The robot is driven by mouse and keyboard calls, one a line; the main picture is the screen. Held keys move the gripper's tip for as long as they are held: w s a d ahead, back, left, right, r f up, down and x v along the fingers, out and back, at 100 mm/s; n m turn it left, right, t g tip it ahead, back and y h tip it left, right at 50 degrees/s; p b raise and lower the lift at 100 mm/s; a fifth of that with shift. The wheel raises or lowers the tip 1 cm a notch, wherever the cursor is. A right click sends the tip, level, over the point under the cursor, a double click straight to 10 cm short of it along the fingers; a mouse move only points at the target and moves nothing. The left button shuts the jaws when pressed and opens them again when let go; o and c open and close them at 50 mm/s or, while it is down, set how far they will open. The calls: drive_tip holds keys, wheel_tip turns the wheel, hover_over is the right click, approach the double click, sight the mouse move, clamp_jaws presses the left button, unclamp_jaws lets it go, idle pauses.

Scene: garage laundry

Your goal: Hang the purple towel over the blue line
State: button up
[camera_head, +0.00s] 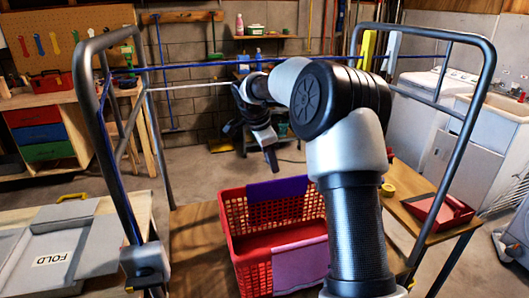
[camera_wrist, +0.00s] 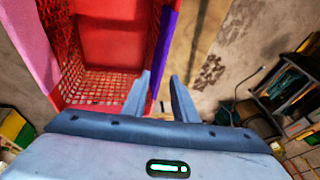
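The purple towel (camera_head: 277,188) hangs over the far rim of the red basket (camera_head: 236,222). In the wrist view, the purple towel (camera_wrist: 167,38) is a narrow strip along the basket's right rim. The blue line (camera_head: 200,65) runs across the metal rack between its two side frames, above the basket; my arm hides part of it. My gripper (camera_head: 271,160) points down just above the purple towel. In the wrist view, my gripper (camera_wrist: 161,75) has its fingers apart, with the towel's edge in line with the gap. Nothing is held.
A pink towel (camera_head: 300,265) hangs over the basket's near rim. A pale line (camera_head: 195,86) runs below the blue one. The rack's side frames (camera_head: 84,90) stand left and right. A folding board (camera_head: 60,250) lies left; a red dustpan (camera_head: 440,210) lies right.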

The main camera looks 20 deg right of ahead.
sight(278, 180)
drive_tip(key=b+x, duration=0.4)
drive_tip(key=x, duration=0.5)
drive_tip(key=shift+w, duration=0.2)
drive_tip(key=shift+b+x, duration=0.65)
drive_tip(key=shift+x, duration=0.35)
drive_tip(key=shift+r, duration=0.1)
clamp_jaws()
drive_tip(key=shift+r+p, duration=2.8)
drive_tip(key=shift+r, duration=1.65)
